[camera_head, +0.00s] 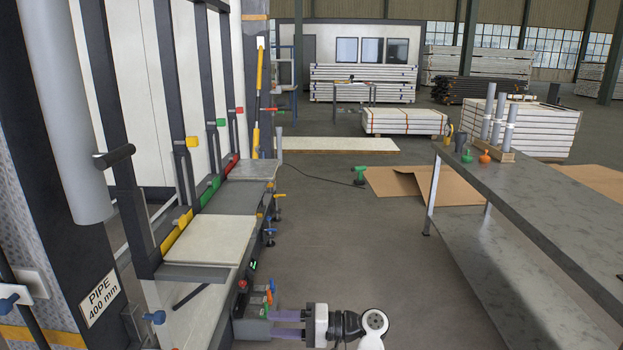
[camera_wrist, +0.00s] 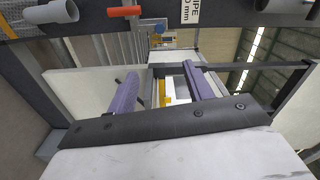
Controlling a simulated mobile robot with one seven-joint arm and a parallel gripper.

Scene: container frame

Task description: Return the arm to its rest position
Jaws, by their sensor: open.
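My gripper (camera_head: 287,323) is low at the bottom centre of the head view, with its two purple fingers pointing left at the container frame's side. The fingers are apart, with nothing seen held between them. In the wrist view my gripper (camera_wrist: 162,88) also shows both purple fingers spread. A white and yellow part shows in the gap beyond them. The white arm link behind my gripper runs to the bottom edge of the head view. The rest of the arm is out of sight.
A grey box (camera_head: 250,328) and small coloured handles (camera_head: 270,292) are close to my fingertips. Pale panels (camera_head: 210,240) lie along the frame at left. A grey table (camera_head: 530,195) with tubes stands at right. The floor between is open, with a green drill (camera_head: 360,175) farther back.

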